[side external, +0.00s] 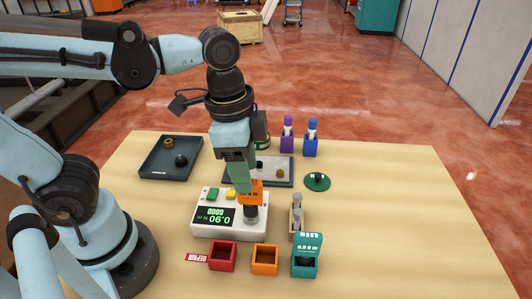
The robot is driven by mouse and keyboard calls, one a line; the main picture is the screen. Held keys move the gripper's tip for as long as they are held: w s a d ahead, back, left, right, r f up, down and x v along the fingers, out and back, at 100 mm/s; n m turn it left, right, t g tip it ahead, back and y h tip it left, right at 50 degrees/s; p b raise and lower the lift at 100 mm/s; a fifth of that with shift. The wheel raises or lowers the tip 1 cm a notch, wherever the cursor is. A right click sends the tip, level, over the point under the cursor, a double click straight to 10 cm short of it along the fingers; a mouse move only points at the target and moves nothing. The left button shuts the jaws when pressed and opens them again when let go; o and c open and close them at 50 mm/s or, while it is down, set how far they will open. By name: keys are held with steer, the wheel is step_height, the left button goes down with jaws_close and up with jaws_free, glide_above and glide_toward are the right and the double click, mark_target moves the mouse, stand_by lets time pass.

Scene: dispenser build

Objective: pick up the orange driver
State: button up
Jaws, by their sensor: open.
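My gripper (241,182) points down over the middle of the table, with its greenish fingers just above and partly in front of an orange part that looks like the orange driver (253,193). A dark round part (251,213) shows directly below the orange one, at the right end of a white box. My gripper is open. The fingers hide some of the orange part, and I cannot tell whether they touch it.
The white box (200,226) has a green display and buttons. Red (222,256), orange (265,259) and teal (305,263) bins stand in front. A dark tray (154,164) lies left. The table's right side is clear.

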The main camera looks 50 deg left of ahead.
mark_target(251, 203)
steer(key=shift+w+d+f, duration=0.15)
steer(key=shift+f, duration=1.25)
steer(key=shift+w+d+f, duration=0.1)
steer(key=shift+w+f, duration=0.05)
steer(key=shift+f, duration=1.2)
jaws_close()
